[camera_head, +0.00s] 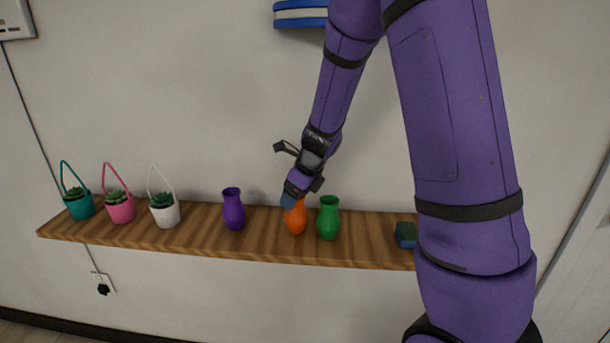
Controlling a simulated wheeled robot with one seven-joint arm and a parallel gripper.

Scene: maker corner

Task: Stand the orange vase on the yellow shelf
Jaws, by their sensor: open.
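The orange vase (297,221) stands upright on a brown striped wooden shelf (180,241), between a purple vase and a green vase. My gripper (291,201) points down at the orange vase's top and hides its rim. It is open. I cannot tell whether its fingers touch the vase or are around its neck. No plainly yellow shelf is in view.
The green vase (328,218) stands close on the right, the purple vase (233,209) farther off on the left. Teal, pink and white potted plants (164,212) line the left end. A dark blue-green object (406,235) sits at right, partly behind my arm. A blue-and-white item (301,14) is above.

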